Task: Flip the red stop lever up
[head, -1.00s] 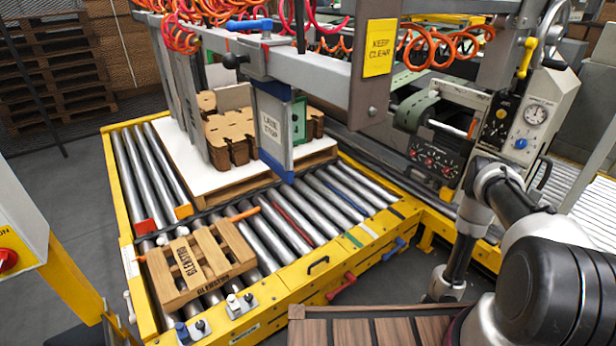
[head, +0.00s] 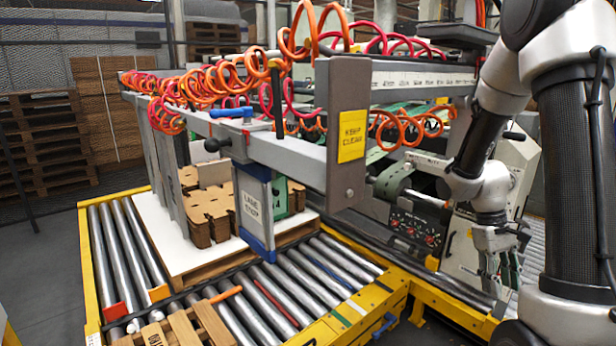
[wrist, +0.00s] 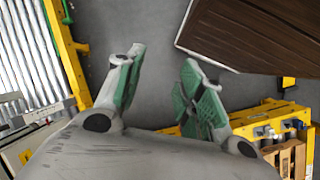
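The red lever on the front side of the yellow conveyor frame is outside the current head view, and I cannot make it out in the wrist view. A blue lever (head: 383,325) shows on the frame's front side at the bottom edge. A red flap (head: 115,312) lies among the rollers at the left; I cannot tell whether it is a lever. My gripper (head: 499,268) hangs fingers down at the right, in front of the grey machine. In the wrist view my gripper (wrist: 157,88) is open, its green-padded fingers apart with only grey floor between them.
A grey overhead beam with orange coiled hoses and a "KEEP CLEAR" sign (head: 352,136) spans the conveyor. A "LANE STOP" plate (head: 252,212) hangs beside stacked cardboard blanks (head: 211,213). A slatted pallet (head: 180,330) lies front left. A dark brown slatted surface (wrist: 260,35) borders the floor.

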